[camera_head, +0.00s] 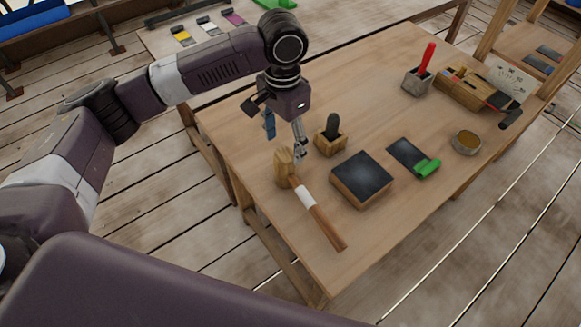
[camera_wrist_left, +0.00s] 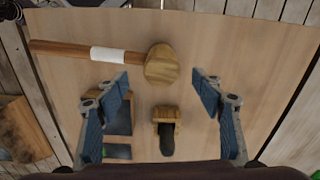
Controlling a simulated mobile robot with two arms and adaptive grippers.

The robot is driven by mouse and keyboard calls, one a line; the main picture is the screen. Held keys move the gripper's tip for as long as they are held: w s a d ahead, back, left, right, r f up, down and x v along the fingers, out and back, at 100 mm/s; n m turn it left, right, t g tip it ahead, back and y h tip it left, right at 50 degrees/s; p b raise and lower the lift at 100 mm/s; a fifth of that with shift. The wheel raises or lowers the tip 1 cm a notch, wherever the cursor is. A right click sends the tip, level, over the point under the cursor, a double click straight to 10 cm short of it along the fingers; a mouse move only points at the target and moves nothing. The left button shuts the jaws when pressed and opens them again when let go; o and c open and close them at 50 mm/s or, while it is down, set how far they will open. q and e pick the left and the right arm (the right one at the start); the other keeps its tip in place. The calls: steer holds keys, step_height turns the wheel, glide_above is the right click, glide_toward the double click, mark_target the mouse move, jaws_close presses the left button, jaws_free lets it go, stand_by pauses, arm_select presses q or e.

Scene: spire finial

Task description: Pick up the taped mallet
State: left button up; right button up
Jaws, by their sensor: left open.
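The taped mallet (camera_head: 311,203) lies on the wooden table near its front left edge. It has a wooden head and a brown handle with a white tape band. In the left wrist view the mallet (camera_wrist_left: 108,54) lies across the upper part, with its head (camera_wrist_left: 161,64) right of centre and its handle running left. My left gripper (camera_head: 285,143) is open and empty above the table, just behind the mallet head. In the left wrist view its blue-padded fingers (camera_wrist_left: 161,90) are wide apart, with the head beyond and between their tips. My right gripper is not in view.
A small wooden block with a dark rounded piece (camera_head: 331,137) stands close to the gripper. A dark-topped block (camera_head: 360,180) lies right of the mallet. A dark plate with a green part (camera_head: 414,157), a round tin (camera_head: 466,142) and a red-handled tool (camera_head: 426,60) are farther right.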

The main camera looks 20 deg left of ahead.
mark_target(284, 155)
arm_select(q)
step_height(284, 155, down, 2)
steer(key=shift+s+a+p, duration=0.15)
steer(key=shift+p, duration=0.3)
steer(key=shift+f, duration=0.8)
steer(key=shift+w+f, duration=0.2)
steer(key=shift+f, duration=0.85)
steer(key=c, duration=1)
steer(key=shift+w, duration=0.1)
steer(key=c, duration=0.3)
steer(key=shift+c, duration=0.2)
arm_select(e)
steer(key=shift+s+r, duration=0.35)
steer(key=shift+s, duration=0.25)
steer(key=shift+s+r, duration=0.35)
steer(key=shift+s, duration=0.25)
arm_select(q)
steer(key=shift+r, duration=0.1)
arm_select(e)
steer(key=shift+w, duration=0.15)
